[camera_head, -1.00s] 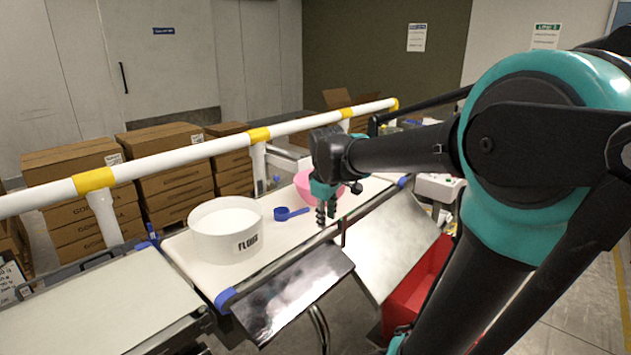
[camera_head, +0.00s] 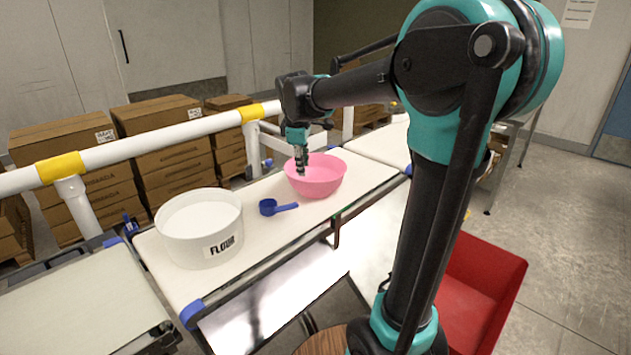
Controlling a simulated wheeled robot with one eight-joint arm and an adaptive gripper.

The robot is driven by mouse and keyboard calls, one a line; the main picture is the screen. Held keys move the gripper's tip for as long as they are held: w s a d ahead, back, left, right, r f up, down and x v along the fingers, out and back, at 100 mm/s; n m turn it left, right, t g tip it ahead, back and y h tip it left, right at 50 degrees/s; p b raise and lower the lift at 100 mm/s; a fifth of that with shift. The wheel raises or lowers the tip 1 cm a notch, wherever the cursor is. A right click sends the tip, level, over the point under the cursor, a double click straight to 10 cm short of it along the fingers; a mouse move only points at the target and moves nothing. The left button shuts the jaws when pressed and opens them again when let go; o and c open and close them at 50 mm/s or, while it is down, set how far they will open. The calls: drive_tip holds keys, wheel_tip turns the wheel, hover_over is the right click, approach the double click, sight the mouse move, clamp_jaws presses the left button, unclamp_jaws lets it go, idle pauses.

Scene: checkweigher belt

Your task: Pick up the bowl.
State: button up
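The pink bowl (camera_head: 322,185) stands upright on the white belt (camera_head: 250,232), right of the blue scoop. My gripper (camera_head: 301,170) points down at the bowl's left part, its fingertips level with the rim in the picture. The fingers look close together and overlap the bowl. Whether they touch the rim or straddle it I cannot tell, nor whether they are open or shut. The bowl appears to rest on the belt.
A white flour tub (camera_head: 205,245) and a blue scoop (camera_head: 277,207) stand left of the bowl on the belt. A white rail (camera_head: 150,149) with yellow bands runs behind it. Stacked cartons (camera_head: 165,155) are beyond. A red bin (camera_head: 480,290) is on the right.

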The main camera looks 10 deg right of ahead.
hover_over(308, 192)
drive_tip(key=s+a, duration=0.1)
wheel_tip(308, 192, down, 6)
drive_tip(key=r, duration=0.1)
drive_tip(key=shift+s+x, duration=0.15)
drive_tip(key=shift+x, duration=1.25)
drive_tip(key=shift+s+x, duration=0.15)
drive_tip(key=shift+x, duration=1.25)
drive_tip(key=shift+c, duration=0.4)
clamp_jaws()
